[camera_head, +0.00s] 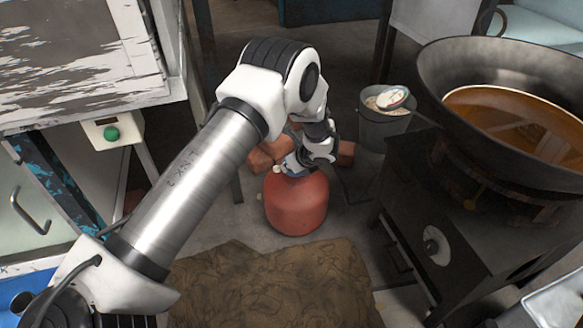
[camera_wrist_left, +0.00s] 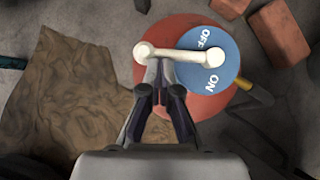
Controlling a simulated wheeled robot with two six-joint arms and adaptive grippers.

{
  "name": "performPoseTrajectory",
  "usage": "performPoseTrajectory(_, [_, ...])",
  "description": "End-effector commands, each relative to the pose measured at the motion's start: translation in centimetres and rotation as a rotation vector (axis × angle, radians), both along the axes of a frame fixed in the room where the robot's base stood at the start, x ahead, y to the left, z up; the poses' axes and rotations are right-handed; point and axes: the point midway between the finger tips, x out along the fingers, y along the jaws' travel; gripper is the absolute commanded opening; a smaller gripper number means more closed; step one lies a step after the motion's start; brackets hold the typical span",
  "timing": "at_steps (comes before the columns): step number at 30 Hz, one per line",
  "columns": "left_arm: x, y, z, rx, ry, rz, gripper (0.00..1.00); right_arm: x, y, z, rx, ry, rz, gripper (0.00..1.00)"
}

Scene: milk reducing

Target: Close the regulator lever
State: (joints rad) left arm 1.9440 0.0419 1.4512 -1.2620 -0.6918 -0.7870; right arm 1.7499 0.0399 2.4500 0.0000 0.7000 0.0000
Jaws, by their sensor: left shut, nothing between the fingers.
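The red gas cylinder (camera_head: 297,205) stands on the floor near the middle of the head view. In the left wrist view its red top (camera_wrist_left: 150,75) carries a round blue regulator disc (camera_wrist_left: 232,72) marked OFF and ON. A white regulator lever (camera_wrist_left: 180,54) runs left from the disc's middle, and its rounded free end lies beyond the disc edge. My left gripper (camera_head: 290,165) is over the cylinder's top. In the wrist view the left gripper's fingertips (camera_wrist_left: 160,66) are together and empty, close beside the lever near its free end; I cannot tell whether they touch it.
A brown crumpled cloth (camera_head: 275,285) lies on the floor in front of the cylinder. Bricks (camera_head: 268,153) lie behind it. A dark stove (camera_head: 445,235) with a large pan (camera_head: 440,75) stands at the right, with a bucket (camera_head: 377,130) behind.

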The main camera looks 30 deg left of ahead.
Motion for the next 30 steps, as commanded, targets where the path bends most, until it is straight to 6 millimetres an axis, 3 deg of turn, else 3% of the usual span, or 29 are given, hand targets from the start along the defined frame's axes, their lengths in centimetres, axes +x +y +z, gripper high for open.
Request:
performPoseTrajectory(5, [-0.1,0.2,0.1,0.000,0.000,-0.025,0.00,0.0,0.0,0.2,0.000,0.000,0.000,0.40])
performPoseTrajectory(12, [-0.2,1.5,-0.1,-0.001,0.001,-0.203,0.00,0.0,0.0,0.2,0.000,0.000,0.000,0.40])
performPoseTrajectory(14, [-0.2,2.1,0.4,-0.002,0.003,-0.230,0.00,0.0,0.0,1.0,0.000,0.001,0.000,0.40])
performPoseTrajectory(18, [0.1,3.0,0.1,-0.001,0.002,-0.228,0.00,0.0,0.0,1.7,0.000,-0.001,0.000,0.40])
performPoseTrajectory(30, [0.1,2.8,0.0,0.000,0.001,-0.227,0.00,0.0,0.0,1.6,0.000,0.000,0.000,0.40])
